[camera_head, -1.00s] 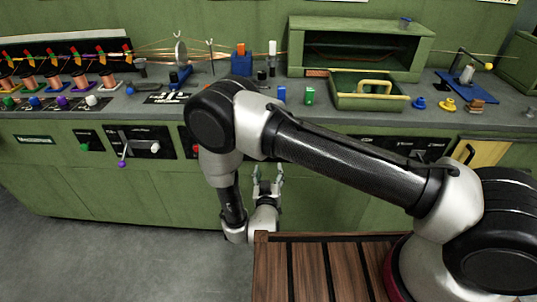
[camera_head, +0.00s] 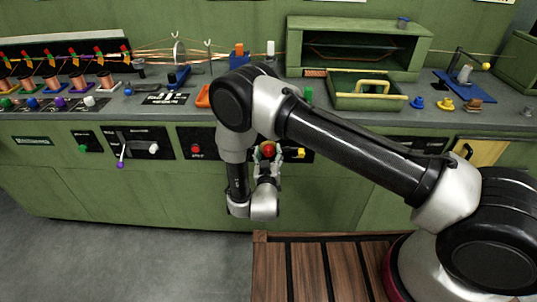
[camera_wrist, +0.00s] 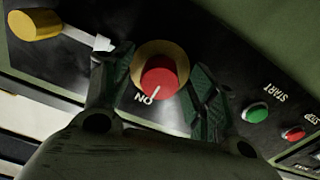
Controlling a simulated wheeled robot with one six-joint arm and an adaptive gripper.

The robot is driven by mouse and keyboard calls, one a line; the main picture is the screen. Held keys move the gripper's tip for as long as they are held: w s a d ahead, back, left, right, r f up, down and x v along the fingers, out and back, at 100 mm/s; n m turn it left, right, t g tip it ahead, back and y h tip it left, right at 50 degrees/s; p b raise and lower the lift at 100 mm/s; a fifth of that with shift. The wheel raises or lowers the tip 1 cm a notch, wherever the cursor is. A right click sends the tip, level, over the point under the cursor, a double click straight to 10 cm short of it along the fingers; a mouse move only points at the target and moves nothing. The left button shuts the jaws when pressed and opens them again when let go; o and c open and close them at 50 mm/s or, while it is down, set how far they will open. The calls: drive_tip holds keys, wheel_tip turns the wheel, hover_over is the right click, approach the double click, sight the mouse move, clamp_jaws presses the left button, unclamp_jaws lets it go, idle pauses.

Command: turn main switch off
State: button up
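The main switch is a red round knob on a yellow disc, in the middle of the wrist view (camera_wrist: 160,76) and on the cabinet front in the head view (camera_head: 268,149). A white line on the knob points toward the "ON" lettering, which appears upside down in the wrist view. My gripper (camera_wrist: 160,90) is open, one green-black finger on each side of the knob. The fingers are very near the knob; I cannot tell whether they touch it. In the head view my gripper (camera_head: 267,158) is at the panel, partly hidden by the wrist.
A yellow-ended lever (camera_wrist: 35,24) is beside the switch. On the other side are a green START button (camera_wrist: 256,113) and a red button (camera_wrist: 293,134). A panel with a white knob and purple-ended lever (camera_head: 138,147) is farther left. A wooden slatted surface (camera_head: 320,270) lies below.

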drive_tip(key=c, duration=1)
drive_tip(key=shift+n, duration=0.4)
drive_tip(key=n, duration=0.8)
drive_tip(key=shift+n, duration=0.3)
drive_tip(key=n, duration=0.8)
drive_tip(key=shift+n, duration=0.4)
